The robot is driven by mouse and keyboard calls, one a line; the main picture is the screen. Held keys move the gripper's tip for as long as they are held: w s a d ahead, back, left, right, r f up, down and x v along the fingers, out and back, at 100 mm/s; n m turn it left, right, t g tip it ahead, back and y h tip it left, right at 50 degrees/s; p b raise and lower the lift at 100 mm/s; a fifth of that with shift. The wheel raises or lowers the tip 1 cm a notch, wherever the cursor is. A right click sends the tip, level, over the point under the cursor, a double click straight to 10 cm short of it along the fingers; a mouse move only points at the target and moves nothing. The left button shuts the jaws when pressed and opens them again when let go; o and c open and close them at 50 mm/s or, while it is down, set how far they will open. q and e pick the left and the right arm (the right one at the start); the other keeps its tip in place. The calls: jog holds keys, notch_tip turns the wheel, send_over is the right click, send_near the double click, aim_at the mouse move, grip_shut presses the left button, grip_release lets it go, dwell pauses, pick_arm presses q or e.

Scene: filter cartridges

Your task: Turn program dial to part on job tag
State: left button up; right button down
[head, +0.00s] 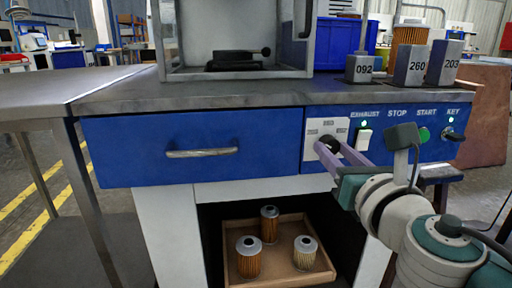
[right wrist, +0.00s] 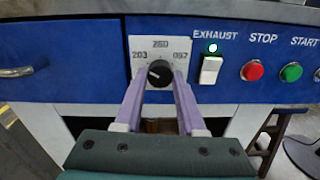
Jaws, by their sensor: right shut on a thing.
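The program dial (right wrist: 160,73) is a black round knob on a white plate (right wrist: 178,46) marked 203 at left, 260 at top and 092 at right. A small light mark shows on the knob's left side, but its exact setting is hard to tell. My right gripper (right wrist: 160,82) has its two purple fingers closed on the knob's sides; in the head view the knob (head: 328,145) is partly hidden by the fingers. I cannot make out a job tag. My left gripper is not in view.
Right of the dial are the exhaust switch (right wrist: 210,70) with a lit green lamp, red stop button (right wrist: 252,71) and green start button (right wrist: 291,72). Grey blocks 092 (head: 363,69), 260 (head: 411,66) and 203 (head: 444,63) stand above. A tray (head: 282,277) below holds three filters.

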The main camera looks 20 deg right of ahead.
jog(key=shift+m, duration=1.1)
jog(key=m+b, duration=0.1)
jog(key=m, duration=0.7)
jog(key=shift+b, duration=0.35)
jog(key=m, duration=0.2)
jog(key=shift+m, duration=0.4)
jog(key=m, duration=0.5)
jog(key=shift+r, duration=0.15)
jog(key=m+p, duration=0.1)
jog(key=m, duration=0.3)
jog(key=shift+m+p, duration=0.4)
jog(key=shift+m, duration=0.4)
